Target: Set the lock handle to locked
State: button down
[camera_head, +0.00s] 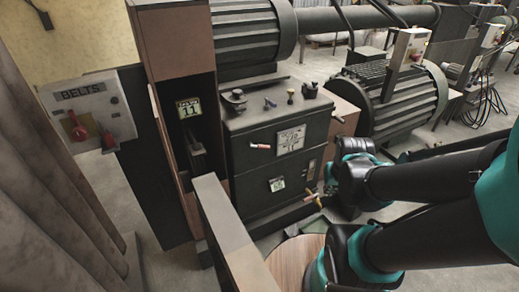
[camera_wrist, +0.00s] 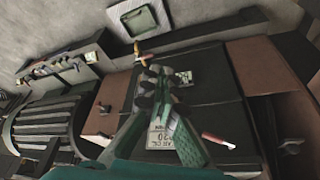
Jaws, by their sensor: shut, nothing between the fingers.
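A dark cabinet (camera_head: 240,165) stands in the middle of the head view. A red handle with a pale end (camera_head: 260,146) sticks out of its front; it also shows in the wrist view (camera_wrist: 217,138), right of my fingers. A red-and-yellow handle (camera_head: 312,195) sits low by the cabinet's right edge; in the wrist view (camera_wrist: 145,58) it shows just above my fingertips. No legible mark shows which handle is the lock or its setting. My gripper (camera_wrist: 160,78) is shut and empty, in front of the cabinet; I cannot tell whether it touches the low handle.
A grey BELTS panel (camera_head: 88,108) with a red switch handle (camera_head: 75,128) is at the left. A pale-topped beam (camera_head: 225,235) stands before the cabinet. A round wooden top (camera_head: 293,262) lies below my arm. A ribbed motor (camera_head: 402,100) stands at the right.

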jog(key=c, duration=2.2)
grip_release()
jog(key=shift+o, duration=1.1)
jog(key=shift+w+a+r, duration=0.1)
jog(key=shift+w+r, duration=0.05)
jog(key=shift+w, duration=0.05)
jog(key=shift+o, duration=1.4)
jog(key=w+a+r+m, duration=0.3)
jog(key=w+a, duration=0.1)
jog(key=w, duration=0.3)
jog(key=w+a+r+m+g, duration=0.1)
jog(key=w+a+r+m, duration=0.2)
jog(key=w, duration=0.4)
jog(key=shift+a+r+y, duration=0.4)
jog(key=shift+a+r, duration=0.4)
jog(key=shift+a, duration=0.25)
notch_tip(320, 180, up, 4)
jog(key=m+g, duration=0.1)
jog(key=m, duration=0.6)
send_over(259, 147)
jog(key=s+d, duration=0.1)
jog(key=s, duration=0.1)
jog(key=x, duration=1.6)
jog(key=shift+f, duration=0.35)
grip_shut()
